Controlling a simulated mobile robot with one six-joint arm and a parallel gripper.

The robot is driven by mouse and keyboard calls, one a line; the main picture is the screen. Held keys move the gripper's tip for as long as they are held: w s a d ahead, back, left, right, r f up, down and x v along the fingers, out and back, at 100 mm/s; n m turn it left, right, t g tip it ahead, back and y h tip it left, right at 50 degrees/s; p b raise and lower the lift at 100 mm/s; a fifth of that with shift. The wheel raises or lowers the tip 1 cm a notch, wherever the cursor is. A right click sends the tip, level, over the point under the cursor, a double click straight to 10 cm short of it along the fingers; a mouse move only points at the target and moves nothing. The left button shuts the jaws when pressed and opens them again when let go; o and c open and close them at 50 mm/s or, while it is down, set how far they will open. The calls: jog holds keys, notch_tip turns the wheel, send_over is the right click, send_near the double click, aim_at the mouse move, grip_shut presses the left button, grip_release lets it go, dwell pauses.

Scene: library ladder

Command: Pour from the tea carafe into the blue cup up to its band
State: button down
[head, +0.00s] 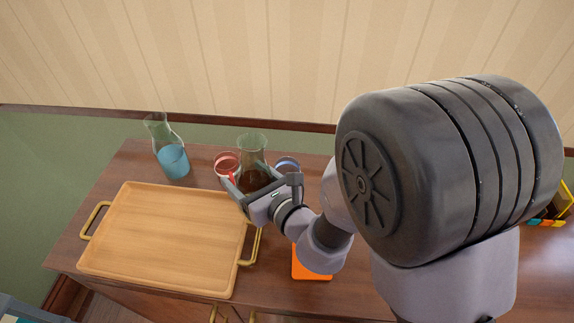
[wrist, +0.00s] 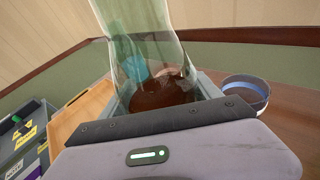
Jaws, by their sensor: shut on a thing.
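The tea carafe (head: 252,165) is clear glass with dark brown liquid in its lower part. My gripper (head: 256,178) is shut on it, one finger on each side. In the wrist view the carafe (wrist: 150,60) stands large in front of the gripper, its top cut off. The blue cup (head: 287,165) is a glass cup with a blue band, just right of the carafe, partly hidden by my gripper in the head view. It shows clearly in the wrist view (wrist: 246,92), to the right and apart from the carafe. I cannot see liquid in it.
A red-banded cup (head: 227,163) is just left of the carafe. A carafe of blue liquid (head: 172,160) stands at the back left. A wooden tray (head: 165,240) with brass handles fills the left front. An orange mat (head: 311,265) lies partly under my arm.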

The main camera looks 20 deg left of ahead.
jog(key=shift+f+m, duration=0.2)
jog(key=shift+m, duration=0.2)
jog(key=shift+s+r+m+g+p, duration=0.25)
jog(key=shift+m+g+p, duration=0.1)
jog(key=shift+m+g, duration=0.15)
jog(key=shift+m+g+p, duration=0.3)
jog(key=shift+m+p, duration=0.4)
jog(key=shift+p, duration=0.35)
jog(key=r+m+p, duration=0.1)
jog(key=p, duration=0.2)
jog(key=shift+w+r+g, duration=0.1)
jog(key=shift+r+g, duration=0.2)
jog(key=shift+g, duration=0.1)
jog(key=shift+s+a+f+m+g+p, duration=0.15)
jog(key=shift+s+f+m+g+p, duration=0.45)
jog(key=shift+m, duration=0.5)
jog(key=shift+s+a+f+m+g+p, duration=0.1)
jog(key=shift+s+f+m+g+p, duration=0.35)
jog(key=shift+m, duration=0.55)
jog(key=shift+s+f+m+g+y+b, duration=0.35)
jog(key=shift+f+m+b, duration=0.25)
jog(key=shift+f, duration=0.15)
jog(key=shift+w+r+m+g+p, duration=0.25)
jog(key=shift+w+m+g+p, duration=0.3)
jog(key=shift+p, duration=0.65)
dwell(1.3)
